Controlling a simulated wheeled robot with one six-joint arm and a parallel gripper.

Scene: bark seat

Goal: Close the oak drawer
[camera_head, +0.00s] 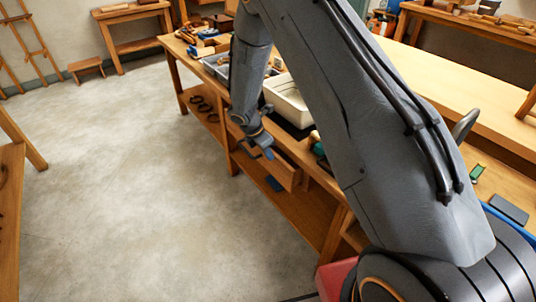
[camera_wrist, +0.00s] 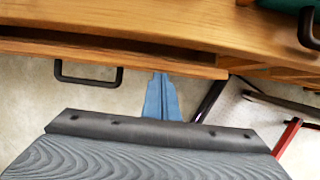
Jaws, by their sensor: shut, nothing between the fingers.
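The oak drawer (camera_head: 287,173) stands out from under the bench top, beside my gripper. In the wrist view, the drawer's front (camera_wrist: 190,68) runs across the upper part, with a dark gap between it and the bench top. A black bar handle (camera_wrist: 88,74) is on this front, left of my fingers. My gripper (camera_head: 267,152) is shut and empty, on the aisle side of the drawer. In the wrist view, the blue fingertips (camera_wrist: 160,80) are together at the drawer front's edge, right of the handle. I cannot tell whether they touch it.
The long workbench (camera_head: 188,92) holds a pale tray (camera_head: 288,103) and several tools behind my arm. A lower shelf (camera_head: 315,215) runs under the bench. The concrete floor (camera_head: 130,180) left of the bench is open. A step stool (camera_head: 87,67) stands at the far wall.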

